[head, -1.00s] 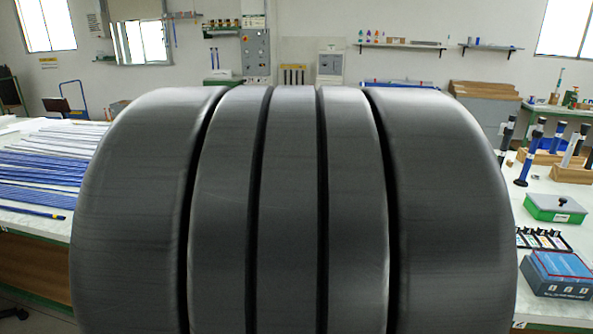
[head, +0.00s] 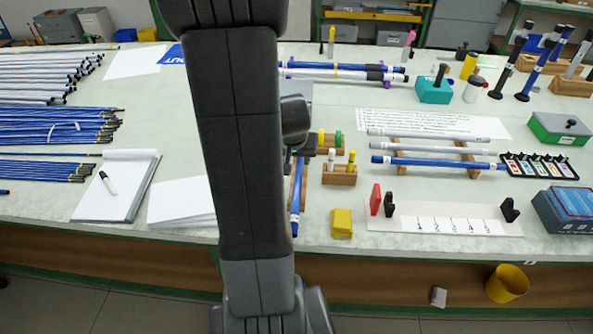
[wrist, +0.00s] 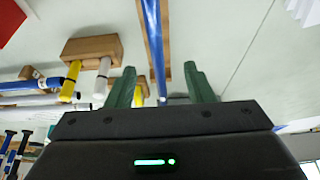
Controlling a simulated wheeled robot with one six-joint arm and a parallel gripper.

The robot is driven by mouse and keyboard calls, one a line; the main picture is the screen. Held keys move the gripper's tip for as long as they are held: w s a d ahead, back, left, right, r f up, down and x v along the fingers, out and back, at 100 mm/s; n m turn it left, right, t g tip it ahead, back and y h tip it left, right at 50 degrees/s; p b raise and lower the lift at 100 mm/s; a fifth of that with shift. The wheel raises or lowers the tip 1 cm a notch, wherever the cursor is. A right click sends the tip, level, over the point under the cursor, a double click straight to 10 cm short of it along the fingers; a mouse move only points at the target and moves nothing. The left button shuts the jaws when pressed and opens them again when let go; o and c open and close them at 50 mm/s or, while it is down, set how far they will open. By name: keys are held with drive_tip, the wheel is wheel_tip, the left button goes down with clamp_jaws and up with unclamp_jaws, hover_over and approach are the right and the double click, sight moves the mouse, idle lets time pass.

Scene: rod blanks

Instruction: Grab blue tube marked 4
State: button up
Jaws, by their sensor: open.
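My gripper (wrist: 163,72) is open and empty in the wrist view, with two dark green fingers. A blue tube (wrist: 155,45) lies on a wooden rest (wrist: 167,40) ahead of the fingers, lined up with the gap between them. I cannot read a number 4 on any tube.
Small wooden blocks (head: 338,178) with coloured pegs stand close right of my arm. A yellow block (head: 342,222) and a white numbered board (head: 445,222) are near the front edge. Paper pads (head: 122,190) and many thin blue rods (head: 55,128) lie left.

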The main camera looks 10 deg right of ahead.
hover_over(299, 172)
drive_tip(key=s+a, duration=0.2)
drive_tip(key=f, duration=0.5)
drive_tip(key=shift+d, duration=0.25)
drive_tip(key=x, duration=0.2)
drive_tip(key=d+x, duration=0.1)
drive_tip(key=x, duration=0.1)
drive_tip(key=shift+s+f+b, duration=0.1)
drive_tip(key=shift+b, duration=0.3)
drive_tip(key=shift+w+f, duration=0.25)
drive_tip(key=shift+f, duration=0.05)
clamp_jaws()
